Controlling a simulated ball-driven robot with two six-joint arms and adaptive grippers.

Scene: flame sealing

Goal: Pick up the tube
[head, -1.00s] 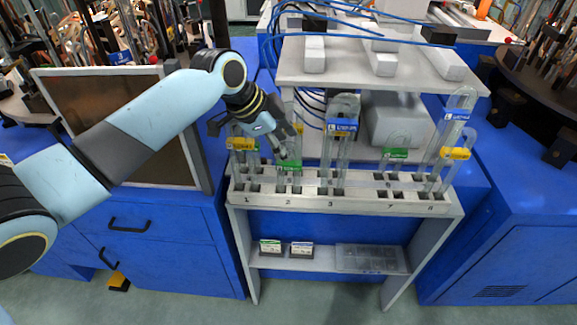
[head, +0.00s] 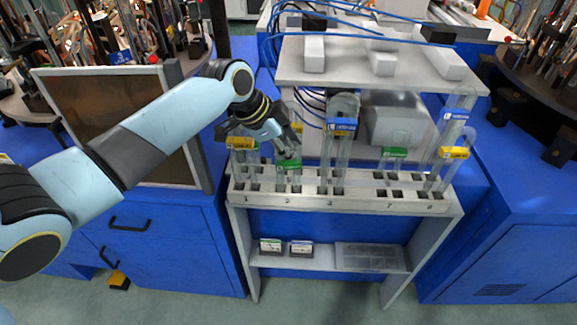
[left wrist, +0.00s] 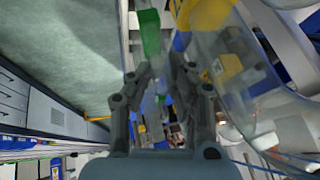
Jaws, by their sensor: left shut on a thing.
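A clear tube with a green label (head: 288,165) stands in slot area 2 of the white rack (head: 340,205). My left gripper (head: 290,150) is shut on this tube above its label, coming down from the upper left. In the left wrist view the green label (left wrist: 150,32) shows just past the fingers (left wrist: 165,85), and the clear glass between them is hard to see. Whether the tube's lower end is clear of its slot cannot be told. My right gripper is in neither view.
A yellow-labelled tube (head: 240,143) stands close left, and a tall blue-labelled tube (head: 341,125) close right. More labelled tubes, green (head: 394,152), blue (head: 456,117) and yellow (head: 454,153), stand at the right. A grey shelf (head: 350,80) overhangs behind the rack.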

